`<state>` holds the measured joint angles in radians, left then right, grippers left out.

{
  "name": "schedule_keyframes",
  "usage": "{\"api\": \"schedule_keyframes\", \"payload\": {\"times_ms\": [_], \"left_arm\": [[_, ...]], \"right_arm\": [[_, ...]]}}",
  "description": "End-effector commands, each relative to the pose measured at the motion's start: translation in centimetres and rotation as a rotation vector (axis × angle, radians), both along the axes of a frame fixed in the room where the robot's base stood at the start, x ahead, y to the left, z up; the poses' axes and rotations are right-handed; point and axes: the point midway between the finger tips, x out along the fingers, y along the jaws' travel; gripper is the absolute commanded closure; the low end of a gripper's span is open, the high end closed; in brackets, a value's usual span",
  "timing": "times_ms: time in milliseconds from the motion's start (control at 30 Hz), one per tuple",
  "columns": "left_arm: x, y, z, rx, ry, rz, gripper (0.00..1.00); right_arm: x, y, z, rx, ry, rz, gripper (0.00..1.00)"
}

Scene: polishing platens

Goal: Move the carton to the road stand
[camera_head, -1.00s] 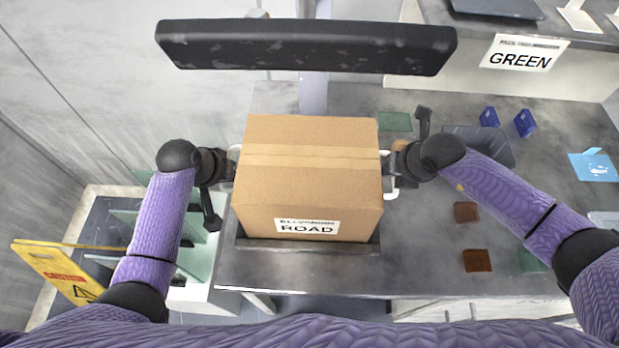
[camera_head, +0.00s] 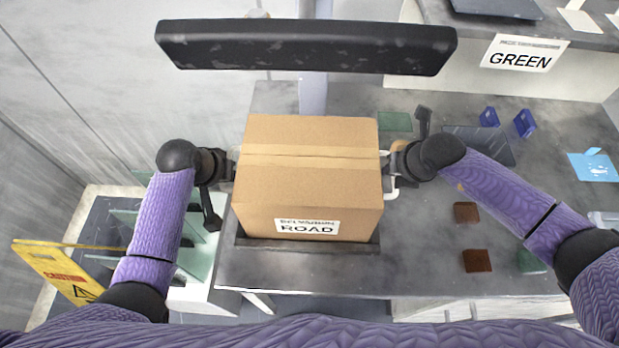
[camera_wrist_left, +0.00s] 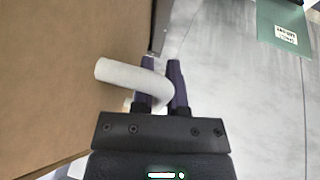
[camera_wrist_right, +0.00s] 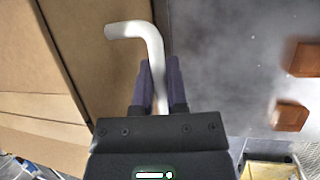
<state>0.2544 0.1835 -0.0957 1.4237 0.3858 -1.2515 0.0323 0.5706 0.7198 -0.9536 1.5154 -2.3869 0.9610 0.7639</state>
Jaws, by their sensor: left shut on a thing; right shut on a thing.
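The carton (camera_head: 308,180) is a brown taped box with a white label reading ROAD on its near face. It is upright between my two grippers, over a dark recessed frame (camera_head: 300,245) at the near edge of the grey bench. Whether its base touches the frame is hidden. My left gripper (camera_wrist_left: 160,85) is shut on the white handle (camera_wrist_left: 125,75) on the carton's left side. My right gripper (camera_wrist_right: 160,85) is shut on the white handle (camera_wrist_right: 135,30) on the carton's right side.
A black bar-shaped panel (camera_head: 305,47) stands beyond the carton. Right of it on the bench (camera_head: 420,265) are a grey tray (camera_head: 480,145), blue holders (camera_head: 524,123) and brown blocks (camera_head: 477,260). A GREEN sign (camera_head: 523,54) is at the back right. A yellow caution sign (camera_head: 60,270) is at left.

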Motion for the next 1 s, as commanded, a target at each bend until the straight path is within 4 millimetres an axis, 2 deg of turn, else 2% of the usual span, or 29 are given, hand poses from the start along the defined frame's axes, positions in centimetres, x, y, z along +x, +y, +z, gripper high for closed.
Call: {"api": "schedule_keyframes", "payload": {"times_ms": [533,900,1000], "left_arm": [[0.1,0.0,0.6,0.000,-0.007,0.000,1.00],[0.2,0.0,5.1,0.000,-0.012,0.001,1.00],[0.2,0.0,5.6,0.000,-0.013,0.001,1.00]], "right_arm": [[0.2,0.0,0.6,0.002,-0.006,0.000,1.00],[0.2,0.0,5.1,0.001,-0.011,0.000,1.00],[0.2,0.0,5.6,0.001,-0.012,-0.001,1.00]]}}
